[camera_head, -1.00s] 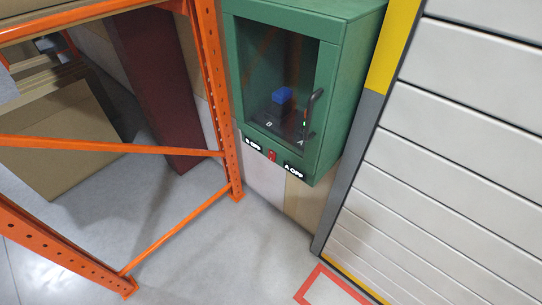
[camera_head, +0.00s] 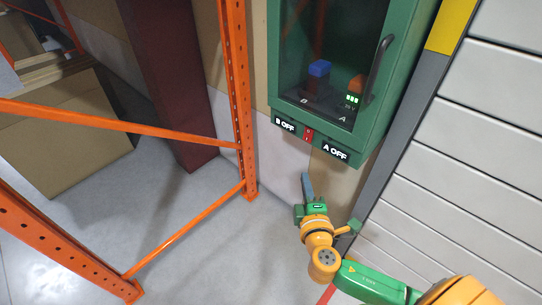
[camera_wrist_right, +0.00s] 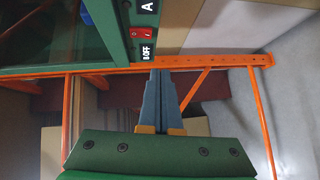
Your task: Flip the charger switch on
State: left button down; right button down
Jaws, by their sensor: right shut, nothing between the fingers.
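The green charger cabinet (camera_head: 398,95) hangs on the wall with a clear front door and a dark handle (camera_head: 377,66). Inside stand a blue-topped block (camera_head: 319,70) by the letter B and an orange one (camera_head: 356,84) by A with green lights. On its lower front edge a red switch (camera_head: 308,135) sits between labels "B OFF" (camera_head: 285,126) and "A OFF" (camera_head: 335,151). The switch also shows in the right wrist view (camera_wrist_right: 141,33). My right gripper (camera_head: 307,176) is shut and empty, below the switch and apart from it. My left gripper is out of view.
An orange rack frame (camera_head: 237,90) stands left of the cabinet, with a dark red post (camera_head: 165,80) and cardboard boxes (camera_head: 75,140) behind it. A white slatted shutter (camera_head: 480,130) is on the right. The grey floor (camera_head: 200,265) below is open.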

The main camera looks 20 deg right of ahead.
jog(key=shift+w+a+r+t, duration=0.1)
jog(key=shift+a+r+t, duration=0.1)
jog(key=shift+r, duration=0.25)
jog(key=shift+a+r+t, duration=0.15)
jog(key=shift+r+t, duration=0.05)
jog(key=shift+r, duration=0.25)
send_near(303, 138)
jog(key=w+a, duration=0.2)
jog(key=w, duration=0.1)
jog(key=d, duration=0.1)
jog(key=w+d, duration=0.1)
jog(key=d, duration=0.1)
jog(key=w+d, duration=0.1)
jog(key=shift+d+f, duration=0.15)
jog(key=shift+f, duration=0.1)
